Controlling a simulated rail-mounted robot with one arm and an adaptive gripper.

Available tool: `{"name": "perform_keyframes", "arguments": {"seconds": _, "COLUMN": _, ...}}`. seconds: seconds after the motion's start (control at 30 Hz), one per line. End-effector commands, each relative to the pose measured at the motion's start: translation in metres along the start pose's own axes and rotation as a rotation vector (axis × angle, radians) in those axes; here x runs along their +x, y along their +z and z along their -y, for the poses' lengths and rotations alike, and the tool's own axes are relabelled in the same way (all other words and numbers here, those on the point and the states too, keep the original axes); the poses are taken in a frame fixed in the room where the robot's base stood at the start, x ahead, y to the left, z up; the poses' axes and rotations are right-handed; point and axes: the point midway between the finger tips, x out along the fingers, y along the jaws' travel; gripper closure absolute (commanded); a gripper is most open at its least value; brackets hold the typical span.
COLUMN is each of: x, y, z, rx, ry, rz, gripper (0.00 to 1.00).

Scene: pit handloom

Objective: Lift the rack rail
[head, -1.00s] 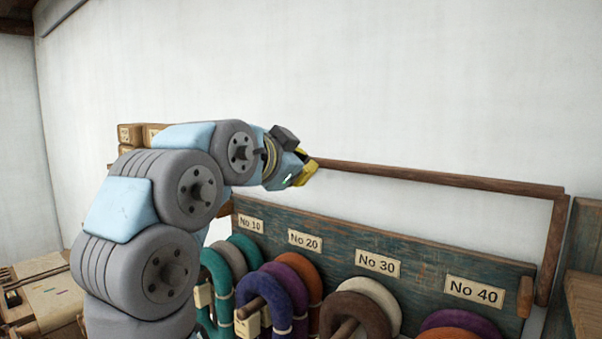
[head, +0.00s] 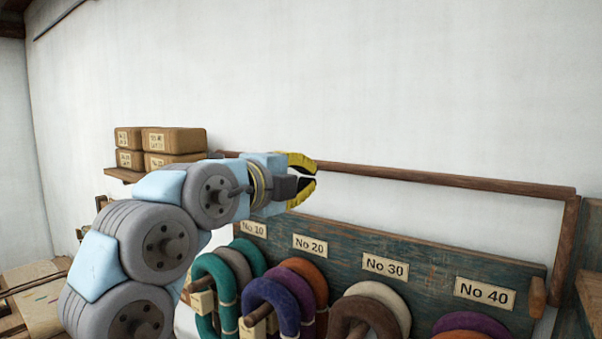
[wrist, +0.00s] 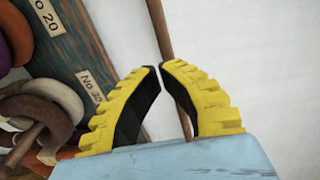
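The rack rail (head: 440,180) is a long, thin brown wooden bar running along the white wall above the yarn rack. Its right end meets a wooden upright arm (head: 564,240). My gripper (head: 316,173) has yellow ribbed fingers with dark inner pads and is in front of the rail's left part, hiding some of it. The fingers are apart, with a small gap at the tips and nothing held. In the wrist view, the rail (wrist: 158,25) runs down past the fingertips (wrist: 158,66) and shows behind the gap between the fingers. Whether it touches them I cannot tell.
The blue-green rack board (head: 425,272) below carries labels No 10 to No 40 and pegs with coloured yarn hanks (head: 275,300). Labelled brown boxes (head: 172,140) sit on a shelf at left. A wooden post (head: 590,270) stands at right. The wall above is bare.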

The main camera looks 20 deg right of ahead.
Motion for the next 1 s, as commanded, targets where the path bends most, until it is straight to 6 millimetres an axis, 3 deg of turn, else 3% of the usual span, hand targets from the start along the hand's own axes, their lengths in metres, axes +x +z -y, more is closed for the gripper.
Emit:
{"name": "perform_keyframes", "arguments": {"seconds": 0.3, "x": 0.058, "y": -0.001, "z": 0.002, "rx": -0.004, "ry": 0.005, "rz": -0.003, "gripper": 1.00}}
{"name": "perform_keyframes", "arguments": {"seconds": 0.53, "x": 0.090, "y": -0.001, "z": 0.002, "rx": -0.003, "ry": 0.004, "rz": 0.000, "gripper": 1.00}}
{"name": "perform_keyframes", "arguments": {"seconds": 0.73, "x": 0.104, "y": 0.000, "z": 0.001, "rx": -0.003, "ry": 0.003, "rz": 0.001, "gripper": 1.00}}
{"name": "perform_keyframes", "arguments": {"seconds": 1.0, "x": 0.107, "y": 0.001, "z": 0.000, "rx": -0.002, "ry": 0.002, "rz": 0.002, "gripper": 1.00}}
